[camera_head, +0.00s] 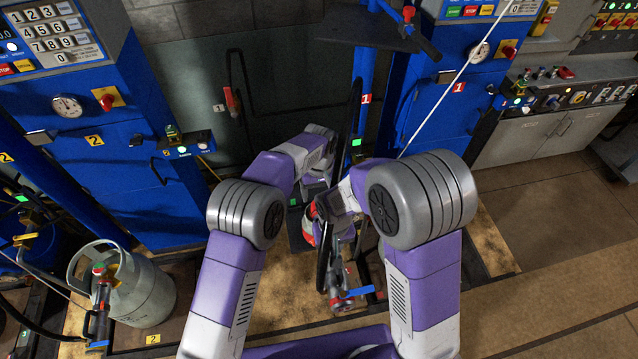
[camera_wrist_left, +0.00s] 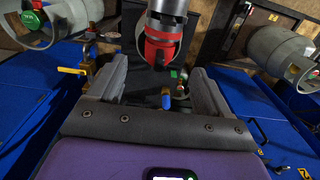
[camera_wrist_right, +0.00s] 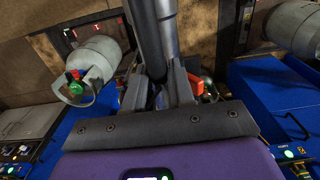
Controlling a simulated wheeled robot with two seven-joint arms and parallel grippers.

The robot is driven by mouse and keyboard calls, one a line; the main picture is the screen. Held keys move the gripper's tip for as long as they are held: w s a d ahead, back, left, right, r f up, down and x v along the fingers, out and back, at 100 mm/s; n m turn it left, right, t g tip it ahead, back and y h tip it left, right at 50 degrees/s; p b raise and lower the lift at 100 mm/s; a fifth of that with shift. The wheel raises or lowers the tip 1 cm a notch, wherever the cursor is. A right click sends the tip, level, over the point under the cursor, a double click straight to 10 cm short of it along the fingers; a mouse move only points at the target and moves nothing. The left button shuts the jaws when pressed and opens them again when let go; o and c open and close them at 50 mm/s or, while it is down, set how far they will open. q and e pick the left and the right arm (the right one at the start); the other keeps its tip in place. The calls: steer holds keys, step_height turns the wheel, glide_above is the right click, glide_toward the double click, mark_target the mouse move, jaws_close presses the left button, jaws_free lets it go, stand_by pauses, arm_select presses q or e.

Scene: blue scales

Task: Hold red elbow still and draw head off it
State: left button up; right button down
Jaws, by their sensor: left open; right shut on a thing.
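A red elbow (camera_wrist_left: 160,45) shows at the top middle of the left wrist view, below a grey cylindrical part (camera_wrist_left: 167,12). They lie ahead of my left gripper (camera_wrist_left: 155,85), whose fingers are wide apart and empty. Red also shows beside the wrists in the head view (camera_head: 310,228). My right gripper (camera_wrist_right: 160,85) is shut on a dark grey cylinder (camera_wrist_right: 153,35) running up out of view; I cannot tell whether it is the head. In the head view my right gripper (camera_head: 345,232) is low in the middle; my left gripper's fingertips are hidden behind the arms.
A fitting with a blue lever (camera_head: 357,292) hangs below the right gripper, beside a black hose (camera_head: 323,250). A grey gas cylinder (camera_head: 143,290) stands at left. Blue scale cabinets (camera_head: 130,190) flank the arms. Open floor (camera_head: 560,300) lies at lower right.

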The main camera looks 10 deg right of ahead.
arm_select(q)
step_height(320, 180, down, 8)
steer(key=shift+r, duration=0.15)
stand_by(0.3)
steer(key=c, duration=1.2)
steer(key=shift+r, duration=0.1)
